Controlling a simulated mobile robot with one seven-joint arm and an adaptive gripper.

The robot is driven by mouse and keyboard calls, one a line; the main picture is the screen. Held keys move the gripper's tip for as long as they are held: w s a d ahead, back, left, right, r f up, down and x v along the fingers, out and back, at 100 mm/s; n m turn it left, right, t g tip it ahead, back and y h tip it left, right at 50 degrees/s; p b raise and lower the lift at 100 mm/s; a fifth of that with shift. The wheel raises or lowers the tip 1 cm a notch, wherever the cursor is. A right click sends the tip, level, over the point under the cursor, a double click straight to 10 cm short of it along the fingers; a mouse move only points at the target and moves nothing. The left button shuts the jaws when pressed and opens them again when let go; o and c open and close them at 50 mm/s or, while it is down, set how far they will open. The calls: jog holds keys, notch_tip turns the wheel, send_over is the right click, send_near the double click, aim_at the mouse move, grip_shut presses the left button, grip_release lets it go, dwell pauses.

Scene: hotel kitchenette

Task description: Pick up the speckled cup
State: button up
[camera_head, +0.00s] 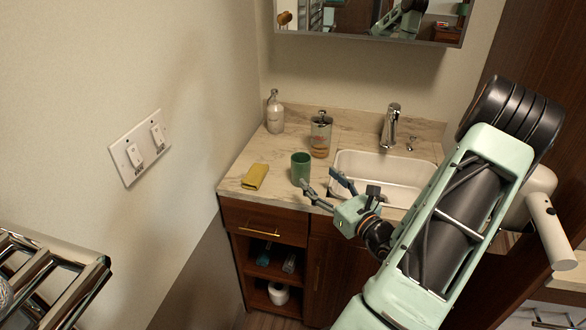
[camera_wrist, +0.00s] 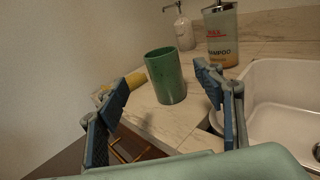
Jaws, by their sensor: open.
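The speckled cup is a green tumbler (camera_head: 300,168) standing upright on the marble counter, left of the sink and near the front edge. In the wrist view the cup (camera_wrist: 166,76) stands ahead of my gripper, between the lines of the two fingers, and its dark open top shows. My gripper (camera_head: 325,186) is open and empty, just in front of and to the right of the cup in the head view. In the wrist view the blue-padded fingers (camera_wrist: 163,95) are spread wide, with the cup beyond them. I see no contact.
A folded yellow cloth (camera_head: 255,176) lies left of the cup. Behind stand a shampoo bottle (camera_head: 320,135) and a pale pump bottle (camera_head: 274,113). The sink (camera_head: 372,166) with its faucet (camera_head: 390,126) is to the right. A wall bounds the left side.

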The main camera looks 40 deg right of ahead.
aim_at(306, 166)
jog(key=w, duration=0.7)
jog(key=w+d, duration=0.1)
jog(key=w, duration=0.2)
jog(key=shift+w, duration=0.3)
jog(key=c, duration=1.2)
jog(key=shift+c, duration=0.9)
jog(key=shift+r+p, duration=0.1)
jog(key=shift+p, duration=0.2)
